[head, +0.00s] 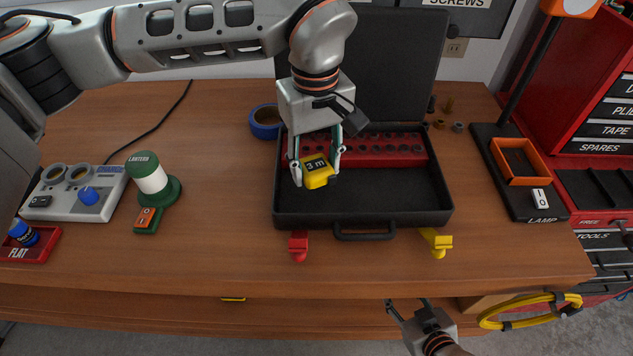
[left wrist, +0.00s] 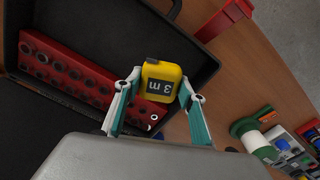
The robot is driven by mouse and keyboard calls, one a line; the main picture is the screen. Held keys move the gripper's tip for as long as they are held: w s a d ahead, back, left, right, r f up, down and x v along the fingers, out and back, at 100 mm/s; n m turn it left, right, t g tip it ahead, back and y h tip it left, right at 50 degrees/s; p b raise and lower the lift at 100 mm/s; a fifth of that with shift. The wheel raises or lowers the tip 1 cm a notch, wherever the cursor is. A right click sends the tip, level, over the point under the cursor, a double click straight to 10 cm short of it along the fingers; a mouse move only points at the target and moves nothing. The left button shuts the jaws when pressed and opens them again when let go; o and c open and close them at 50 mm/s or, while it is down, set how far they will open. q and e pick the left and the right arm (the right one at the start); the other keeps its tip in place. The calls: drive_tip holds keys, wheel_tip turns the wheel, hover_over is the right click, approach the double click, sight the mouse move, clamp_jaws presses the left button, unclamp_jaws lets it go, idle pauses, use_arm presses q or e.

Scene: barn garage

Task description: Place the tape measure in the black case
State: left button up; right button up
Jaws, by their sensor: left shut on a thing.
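The yellow tape measure (head: 318,175), marked "3 m", is between the fingers of my left gripper (head: 317,165), which is shut on it. It also shows in the left wrist view (left wrist: 162,82). The black case (head: 400,215) lies open on the bench, lid raised at the back. The left gripper holds the tape measure over the left part of the case; I cannot tell whether it touches the floor. A red socket rack (head: 385,152) lies along the back of the case. My right gripper (head: 408,308) is below the bench's front edge, its fingers apart and empty.
A green lantern (head: 152,180) stands left, a lamp base (head: 505,180) right. Bench between lantern and case is clear.

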sight(316, 196)
use_arm(q)
drive_tip(key=shift+f, duration=2.8)
drive_tip(key=shift+f, duration=0.2)
drive_tip(key=o, duration=1.2)
drive_tip(key=shift+r, duration=0.1)
wheel_tip(316, 196, up, 12)
drive_tip(key=shift+r+b, duration=0.1)
drive_tip(key=shift+b, duration=0.25)
drive_tip(key=shift+s, duration=0.1)
